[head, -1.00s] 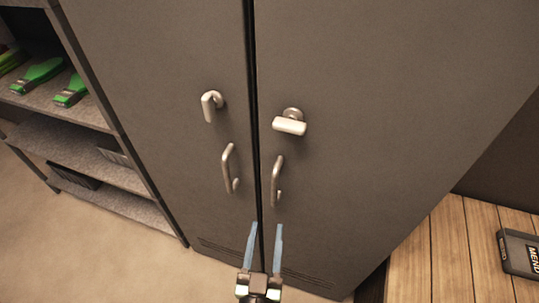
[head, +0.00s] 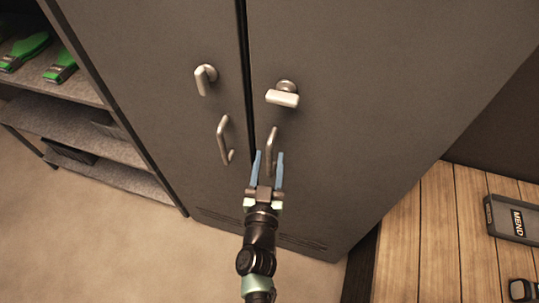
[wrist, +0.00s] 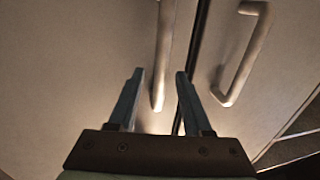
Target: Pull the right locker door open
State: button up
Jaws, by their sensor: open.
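The right locker door (head: 370,110) is grey and stands shut beside the left door (head: 150,100), with a dark seam between them. Its metal bar handle (head: 272,146) is upright, below a pale turn knob (head: 284,94). My gripper (head: 269,154) is open, with its two blue fingers on either side of the handle's lower part in the head view. In the wrist view (wrist: 158,72) the right door's handle (wrist: 163,50) lies between the fingers in the picture. I cannot tell how deep it sits between them or whether they touch it.
The left door's bar handle (head: 224,140) is close by, with another turn knob (head: 204,80) above it. An open shelf (head: 75,130) with green items stands at left. A wooden surface (head: 430,230) with a dark case (head: 512,220) is at right.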

jog(key=shift+w+d, duration=0.1)
jog(key=shift+w, duration=0.7)
jog(key=shift+c, duration=0.2)
grip_shut()
dwell(0.8)
